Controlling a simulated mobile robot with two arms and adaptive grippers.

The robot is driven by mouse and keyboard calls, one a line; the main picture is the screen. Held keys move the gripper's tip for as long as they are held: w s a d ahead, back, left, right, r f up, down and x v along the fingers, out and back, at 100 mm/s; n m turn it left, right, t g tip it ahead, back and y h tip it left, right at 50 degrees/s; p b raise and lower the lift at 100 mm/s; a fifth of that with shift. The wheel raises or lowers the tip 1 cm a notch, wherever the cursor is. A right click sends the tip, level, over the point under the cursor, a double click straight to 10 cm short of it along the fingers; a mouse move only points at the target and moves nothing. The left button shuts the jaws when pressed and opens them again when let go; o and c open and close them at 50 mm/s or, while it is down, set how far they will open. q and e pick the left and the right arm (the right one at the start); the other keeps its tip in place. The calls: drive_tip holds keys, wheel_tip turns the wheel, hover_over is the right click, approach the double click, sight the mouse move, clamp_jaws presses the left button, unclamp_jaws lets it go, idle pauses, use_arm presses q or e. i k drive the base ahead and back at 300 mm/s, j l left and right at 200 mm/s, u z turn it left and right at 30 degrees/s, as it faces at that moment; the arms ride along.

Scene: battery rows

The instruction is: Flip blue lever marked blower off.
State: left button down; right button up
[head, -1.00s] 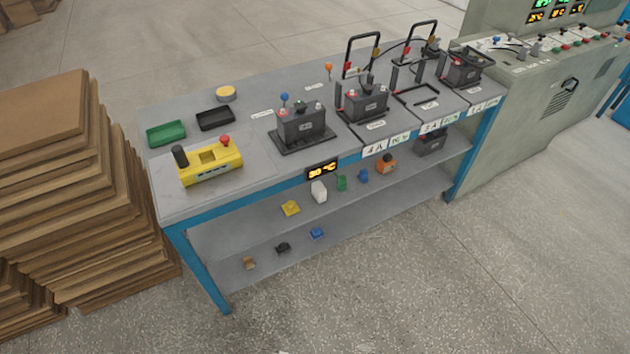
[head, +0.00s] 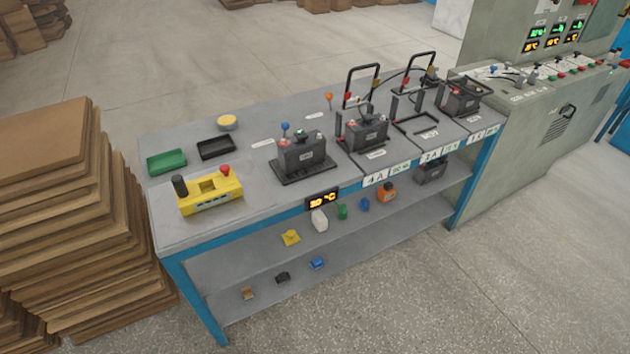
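A lever with a blue knob (head: 285,127) stands up at the back of the grey workbench (head: 255,185), behind the nearest dark battery (head: 302,152). A small white label (head: 262,143) lies on the bench to its left; its text is too small to read. A second lever with an orange knob (head: 329,96) stands farther right, with another white label (head: 314,115) near it. The battery partly hides the foot of the blue lever. Neither of my grippers is in view.
A yellow box (head: 212,196) with a red button, a green tray (head: 166,162) and a black tray (head: 216,147) occupy the bench's left end. Stacked cardboard (head: 60,190) stands left of it. A grey control cabinet (head: 530,120) stands right. Floor in front is clear.

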sight(285, 125)
drive_tip(key=i+j+u, duration=0.1)
drive_tip(key=i+u, duration=0.25)
drive_tip(key=i, duration=0.15)
drive_tip(key=i+u, duration=0.4)
drive_tip(key=i+l, duration=0.05)
drive_tip(key=i, duration=0.05)
